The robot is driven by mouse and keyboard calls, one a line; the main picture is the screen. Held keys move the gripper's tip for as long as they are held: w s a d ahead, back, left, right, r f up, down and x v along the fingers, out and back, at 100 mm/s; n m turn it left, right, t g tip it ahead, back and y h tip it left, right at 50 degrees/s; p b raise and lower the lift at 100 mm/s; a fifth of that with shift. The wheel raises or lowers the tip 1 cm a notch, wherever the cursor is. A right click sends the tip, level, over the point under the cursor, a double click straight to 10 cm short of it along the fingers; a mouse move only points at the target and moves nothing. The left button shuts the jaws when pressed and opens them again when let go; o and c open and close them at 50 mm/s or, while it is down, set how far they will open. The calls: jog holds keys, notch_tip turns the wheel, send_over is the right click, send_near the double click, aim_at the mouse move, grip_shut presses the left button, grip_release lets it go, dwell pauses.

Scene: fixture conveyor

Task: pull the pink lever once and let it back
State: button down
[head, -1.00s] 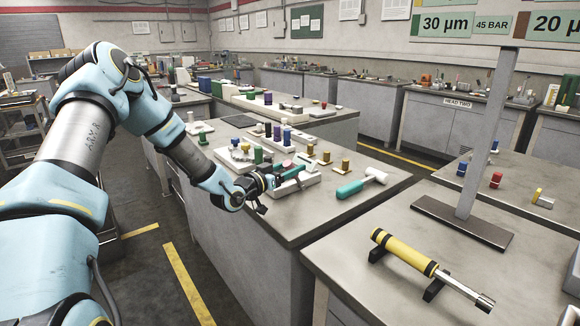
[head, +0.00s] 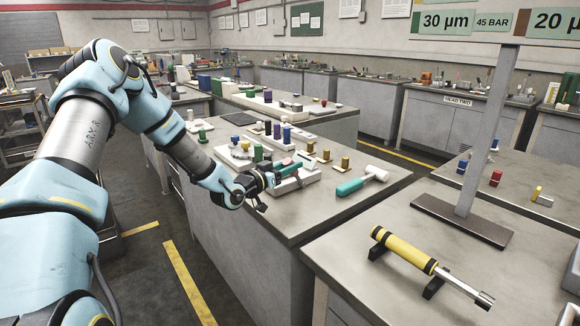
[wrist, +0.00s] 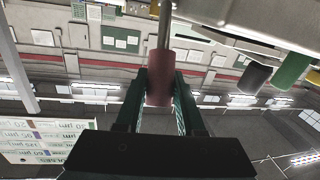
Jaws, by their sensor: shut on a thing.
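The pink lever's grip (wrist: 161,78) is a dull pink cylinder on a thin metal rod (wrist: 165,22) in the wrist view. My gripper (wrist: 160,88) has one dark green finger on each side of the grip and is shut on it. In the head view my gripper (head: 276,179) is low over the front-left part of the workbench, at the white lever fixture (head: 308,178). My fingers and the fixture's parts overlap there, so the lever's exact tilt is hard to tell.
A teal and white mallet (head: 362,182) lies right of the fixture on the workbench (head: 300,222). Several coloured pegs and cylinders stand close behind the gripper. A yellow-handled tool (head: 405,250) rests on the nearer bench. The bench front by the mallet is clear.

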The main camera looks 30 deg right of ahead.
dwell(0.8)
jog(key=shift+w+d+r+g+y+p, duration=0.1)
jog(key=shift+d+r+g+y+p, duration=0.3)
jog(key=shift+d+r+y+p, duration=0.25)
jog(key=shift+d+y+p, duration=0.3)
jog(key=shift+d+y, duration=0.05)
jog(key=shift+w+d+m+g+y+p, duration=0.15)
jog(key=shift+d+y+p, duration=0.2)
jog(key=shift+y, duration=0.25)
jog(key=shift+w+d+m+g+y+p, duration=0.2)
jog(key=shift+d+y, duration=0.25)
jog(key=shift+y, duration=0.15)
jog(key=shift+s, duration=0.1)
jog(key=c, duration=0.5)
grip_release()
